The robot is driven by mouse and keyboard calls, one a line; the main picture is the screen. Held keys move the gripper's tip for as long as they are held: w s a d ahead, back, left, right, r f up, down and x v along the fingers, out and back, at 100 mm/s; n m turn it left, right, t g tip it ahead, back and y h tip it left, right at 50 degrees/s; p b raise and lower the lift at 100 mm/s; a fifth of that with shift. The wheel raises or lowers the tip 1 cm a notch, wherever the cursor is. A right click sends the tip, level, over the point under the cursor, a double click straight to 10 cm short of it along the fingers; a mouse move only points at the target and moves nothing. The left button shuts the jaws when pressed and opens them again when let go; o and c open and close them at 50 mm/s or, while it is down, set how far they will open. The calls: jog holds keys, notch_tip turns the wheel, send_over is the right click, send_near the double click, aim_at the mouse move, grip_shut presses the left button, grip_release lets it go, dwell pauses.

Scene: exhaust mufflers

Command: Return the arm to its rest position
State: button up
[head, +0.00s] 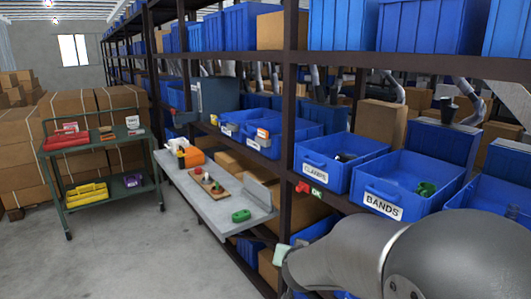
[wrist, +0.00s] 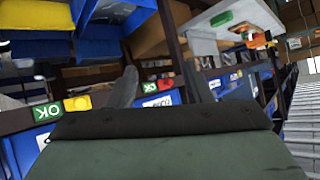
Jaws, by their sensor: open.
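My arm (head: 445,255) reaches in from the lower right of the head view, in front of the shelf bins. My gripper (wrist: 160,122) fills the bottom of the wrist view as a dark edge above a grey-green body. It is open, and I see nothing held in it.
Blue bins marked CLAMPS (head: 316,176) and BANDS (head: 382,205) stand on the shelf close to my arm. A grey bench (head: 225,205) with a green part (head: 241,216) juts out left of the shelf. A green cart (head: 105,168) stands farther left. Floor (head: 130,255) at lower left is clear.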

jog(key=s+d+n+g, duration=0.1)
jog(key=s+d+g, duration=0.1)
jog(key=s, duration=0.8)
jog(key=s+d+f+n+g, duration=0.1)
jog(key=s+g, duration=0.4)
jog(key=s, duration=0.5)
jog(key=s+d+f+n+g+y, duration=0.1)
jog(key=s+d+g, duration=0.1)
jog(key=s, duration=0.8)
jog(key=shift+d+f+n+g, duration=0.15)
jog(key=shift+d+n+g, duration=0.2)
jog(key=shift+g, duration=0.55)
jog(key=shift+c, duration=0.4)
